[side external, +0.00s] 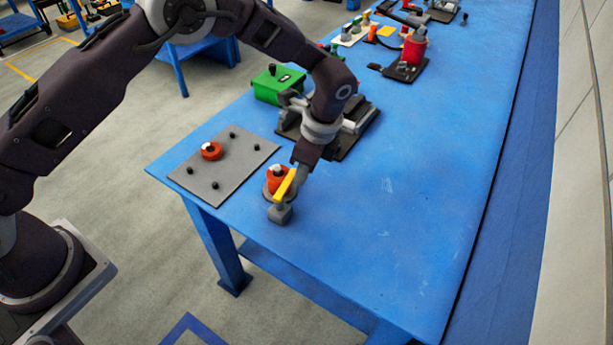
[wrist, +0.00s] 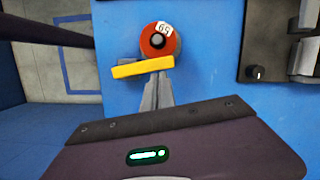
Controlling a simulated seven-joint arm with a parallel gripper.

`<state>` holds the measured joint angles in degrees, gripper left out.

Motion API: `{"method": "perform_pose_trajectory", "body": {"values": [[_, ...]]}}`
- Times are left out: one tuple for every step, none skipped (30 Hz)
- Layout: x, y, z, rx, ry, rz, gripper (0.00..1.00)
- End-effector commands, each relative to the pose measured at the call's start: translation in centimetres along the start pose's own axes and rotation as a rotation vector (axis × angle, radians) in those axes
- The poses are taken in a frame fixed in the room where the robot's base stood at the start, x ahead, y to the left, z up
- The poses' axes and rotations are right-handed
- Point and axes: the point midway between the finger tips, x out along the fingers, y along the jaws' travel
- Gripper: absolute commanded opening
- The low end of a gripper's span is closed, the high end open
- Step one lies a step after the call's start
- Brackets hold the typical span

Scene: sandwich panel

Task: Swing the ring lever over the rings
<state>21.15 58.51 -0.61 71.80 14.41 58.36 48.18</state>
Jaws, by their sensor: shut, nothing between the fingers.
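The ring lever is a yellow bar (side external: 285,185) beside a short stack of red rings (side external: 274,183) at the near left part of the table. In the wrist view the yellow bar (wrist: 142,68) lies crosswise between the red ring (wrist: 150,46) and my gripper (wrist: 161,76). That ring has a white label and a dark centre. A grey block (side external: 280,214) stands at the lever's near end. My gripper (side external: 296,182) is shut and empty, its fingertips close to the lever's far end. I cannot tell whether they touch it.
A grey plate (side external: 220,175) with dark pegs and a red ring (side external: 212,151) lies to the left. A green box (side external: 278,84) and a dark fixture (side external: 350,143) stand behind my wrist. The blue table (side external: 400,220) is clear to the right.

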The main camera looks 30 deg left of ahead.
Motion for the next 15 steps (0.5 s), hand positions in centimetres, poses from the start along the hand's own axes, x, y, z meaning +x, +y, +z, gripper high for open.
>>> {"method": "perform_pose_trajectory", "body": {"values": [[0.1, -0.1, 0.2, -0.03, -0.001, 0.007, 0.0], [0.1, -0.2, 0.3, -0.048, -0.001, 0.012, 0.0], [0.1, -0.2, 0.5, -0.071, -0.001, 0.017, 0.0], [0.2, -0.3, 0.6, -0.086, 0.0, 0.021, 0.0], [0.2, -0.3, 0.6, -0.102, 0.0, 0.025, 0.0], [0.2, -0.3, 0.7, -0.121, 0.0, 0.031, 0.0], [0.2, -0.4, 0.8, -0.133, 0.0, 0.034, 0.0], [0.2, -0.4, 0.9, -0.146, 0.0, 0.037, 0.0], [0.3, -0.4, 1.0, -0.16, 0.0, 0.04, 0.0], [0.3, -0.4, 1.1, -0.169, 0.0, 0.043, 0.0], [0.3, -0.5, 1.1, -0.178, 0.0, 0.045, 0.0], [0.3, -0.5, 1.2, -0.188, 0.0, 0.047, 0.0], [0.3, -0.5, 1.2, -0.195, 0.0, 0.049, 0.0], [0.3, -0.5, 1.2, -0.201, 0.0, 0.05, 0.0], [0.3, -0.5, 1.3, -0.208, 0.0, 0.052, 0.0]]}}
